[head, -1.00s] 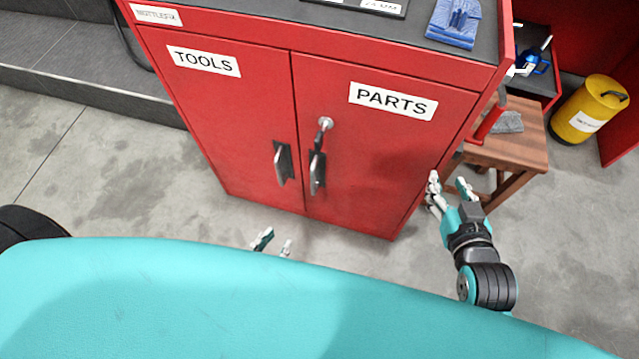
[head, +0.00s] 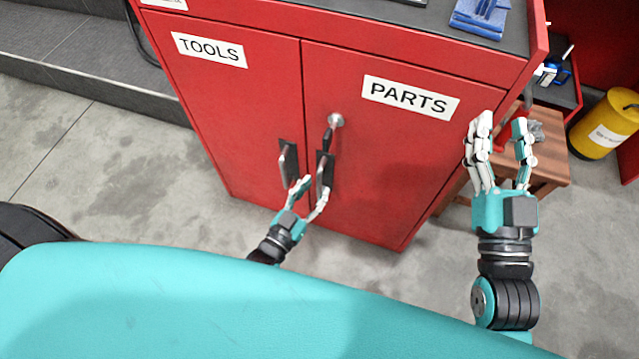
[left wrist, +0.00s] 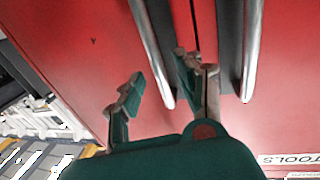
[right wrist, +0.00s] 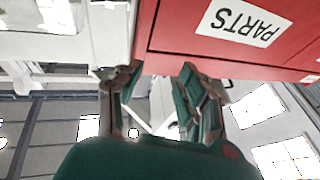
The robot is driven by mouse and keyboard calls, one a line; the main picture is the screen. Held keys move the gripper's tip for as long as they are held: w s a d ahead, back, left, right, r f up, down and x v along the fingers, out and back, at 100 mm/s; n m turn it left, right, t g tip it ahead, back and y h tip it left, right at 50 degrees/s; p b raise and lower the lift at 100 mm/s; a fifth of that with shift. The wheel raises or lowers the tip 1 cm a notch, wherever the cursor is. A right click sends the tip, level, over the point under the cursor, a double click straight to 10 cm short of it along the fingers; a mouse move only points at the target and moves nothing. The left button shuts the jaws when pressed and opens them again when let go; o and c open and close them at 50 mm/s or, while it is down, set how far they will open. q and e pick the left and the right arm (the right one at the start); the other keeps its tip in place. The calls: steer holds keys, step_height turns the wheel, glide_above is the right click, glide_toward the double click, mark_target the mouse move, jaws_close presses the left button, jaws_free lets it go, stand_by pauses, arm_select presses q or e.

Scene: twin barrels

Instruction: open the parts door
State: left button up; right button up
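The red PARTS door (head: 385,165) is closed, right of the closed TOOLS door (head: 235,120). Its upright metal handle (head: 327,172) sits near the seam beside the TOOLS handle (head: 288,162). My left gripper (head: 316,188) is open at the lower ends of the handles. In the left wrist view, the PARTS handle bar (left wrist: 150,45) runs between its two fingers (left wrist: 160,80), one finger lying between the two bars; I cannot tell whether they touch. My right gripper (head: 501,128) is open and empty, right of the cabinet; it also shows in the right wrist view (right wrist: 155,80).
A wooden stool (head: 550,165) and a yellow canister (head: 605,125) stand at the right. The floor before the doors is clear.

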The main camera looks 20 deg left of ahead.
arm_select(q)
steer(key=shift+x, duration=1.5)
arm_select(e)
steer(key=r+t, duration=0.1)
steer(key=s+r, duration=0.1)
steer(key=shift+s+r+t, duration=0.15)
steer(key=shift+r+t, duration=0.2)
steer(key=shift+t, duration=0.05)
arm_select(q)
jaws_close()
